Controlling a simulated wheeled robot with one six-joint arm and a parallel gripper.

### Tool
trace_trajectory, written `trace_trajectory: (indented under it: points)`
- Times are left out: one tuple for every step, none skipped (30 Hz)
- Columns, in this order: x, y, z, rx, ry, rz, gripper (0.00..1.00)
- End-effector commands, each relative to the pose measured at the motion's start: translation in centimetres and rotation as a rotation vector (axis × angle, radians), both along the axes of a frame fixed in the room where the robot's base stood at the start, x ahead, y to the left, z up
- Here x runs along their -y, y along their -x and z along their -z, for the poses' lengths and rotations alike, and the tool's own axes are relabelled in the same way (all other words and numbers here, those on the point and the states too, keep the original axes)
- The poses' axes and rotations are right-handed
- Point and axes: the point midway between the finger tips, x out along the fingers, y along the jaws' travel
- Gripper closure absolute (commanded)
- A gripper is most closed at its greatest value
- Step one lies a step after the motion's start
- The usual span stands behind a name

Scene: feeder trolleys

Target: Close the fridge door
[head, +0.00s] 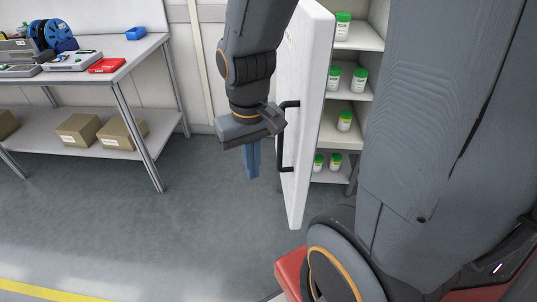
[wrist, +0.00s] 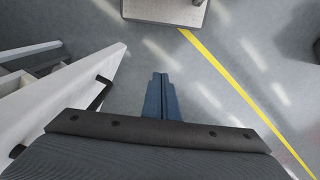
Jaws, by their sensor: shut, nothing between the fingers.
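The white fridge door (head: 309,110) stands open in the head view, swung out toward me, with a black bar handle (head: 282,140) on its left face. The fridge interior (head: 355,95) shows to the right of the door, with several white jars with green lids on its shelves. My gripper (head: 252,176) points down just left of the handle, with its blue fingers shut and empty. In the wrist view the shut fingers (wrist: 160,82) lie to the right of the door (wrist: 62,110) and its handle (wrist: 99,94), apart from both.
A workbench (head: 118,75) with blue spools, a red tray (head: 107,65) and a blue bin (head: 136,33) stands at the left. Cardboard boxes (head: 122,134) sit on its lower shelf. The grey floor (head: 190,235) between is clear, with a yellow line (head: 45,291) at lower left.

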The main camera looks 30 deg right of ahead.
Motion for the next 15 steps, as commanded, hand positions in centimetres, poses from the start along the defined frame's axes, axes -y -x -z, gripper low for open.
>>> trace_trajectory:
  points:
    - [-0.4,-0.4,0.2,-0.012,0.008,0.013,1.00]
    - [-0.4,-0.7,0.3,-0.020,0.015,0.030,1.00]
    - [-0.3,-1.3,0.5,-0.036,0.027,0.067,1.00]
    - [-0.2,-1.8,0.7,-0.049,0.041,0.099,1.00]
    - [0.0,-2.3,0.9,-0.064,0.057,0.137,1.00]
    - [0.2,-3.1,1.2,-0.082,0.083,0.192,1.00]
    - [0.4,-3.8,1.4,-0.093,0.106,0.236,1.00]
    - [0.6,-4.5,1.7,-0.103,0.132,0.284,1.00]
    - [0.8,-5.4,2.0,-0.114,0.170,0.346,1.00]
    - [1.0,-6.2,2.3,-0.120,0.201,0.394,1.00]
    - [1.2,-6.9,2.5,-0.121,0.233,0.442,1.00]
    - [1.4,-7.9,2.9,-0.120,0.277,0.505,1.00]
    - [1.5,-8.7,3.1,-0.114,0.311,0.554,1.00]
    - [1.7,-9.5,3.4,-0.106,0.344,0.600,1.00]
    - [1.9,-10.5,3.7,-0.091,0.389,0.662,1.00]
